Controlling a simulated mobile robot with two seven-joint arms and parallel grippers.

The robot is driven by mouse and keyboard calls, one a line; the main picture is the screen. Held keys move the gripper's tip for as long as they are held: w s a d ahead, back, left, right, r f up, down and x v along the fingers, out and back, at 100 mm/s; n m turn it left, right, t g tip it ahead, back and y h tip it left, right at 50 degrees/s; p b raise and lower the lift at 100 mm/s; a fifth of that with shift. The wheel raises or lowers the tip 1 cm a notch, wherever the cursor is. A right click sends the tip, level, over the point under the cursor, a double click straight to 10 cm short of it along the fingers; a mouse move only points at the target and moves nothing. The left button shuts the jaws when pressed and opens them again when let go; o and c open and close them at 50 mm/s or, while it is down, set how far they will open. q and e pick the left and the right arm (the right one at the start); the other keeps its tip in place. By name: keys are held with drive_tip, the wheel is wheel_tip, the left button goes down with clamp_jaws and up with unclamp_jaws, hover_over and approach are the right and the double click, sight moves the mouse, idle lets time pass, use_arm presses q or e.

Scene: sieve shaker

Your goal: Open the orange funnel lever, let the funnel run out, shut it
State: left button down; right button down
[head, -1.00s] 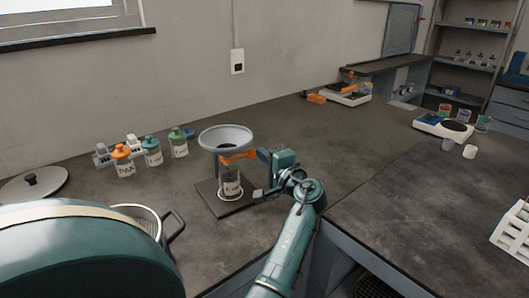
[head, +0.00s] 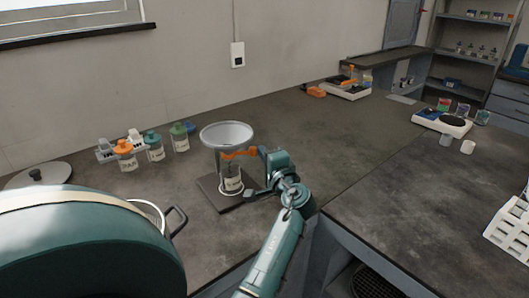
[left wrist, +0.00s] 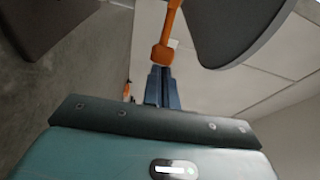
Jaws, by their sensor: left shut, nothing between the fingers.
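The grey funnel (head: 228,133) stands over a dark square base plate (head: 211,190), with a labelled jar (head: 232,184) under its outlet. The orange lever (head: 238,154) sticks out to the right below the funnel bowl. My left gripper (head: 262,153) is shut and empty, with its fingertips at the lever's outer end. In the left wrist view the shut fingers (left wrist: 161,86) point at the lever's orange end (left wrist: 163,54); I cannot tell whether they touch. The funnel's rim (left wrist: 238,30) shows at the upper right there. The funnel's contents are not clear. My right gripper is out of view.
Capped jars (head: 154,146) stand left of the funnel. A sieve with a handle (head: 150,212) and a large teal body (head: 85,250) fill the lower left. The bench behind the funnel is clear.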

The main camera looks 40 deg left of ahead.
use_arm(q)
drive_tip(key=shift+s+d+m+t+h+p, duration=0.15)
drive_tip(key=shift+s+m+t+h+p, duration=0.15)
drive_tip(key=shift+s+m+t+p, duration=0.35)
idle(2.3)
drive_tip(key=shift+w, duration=0.25)
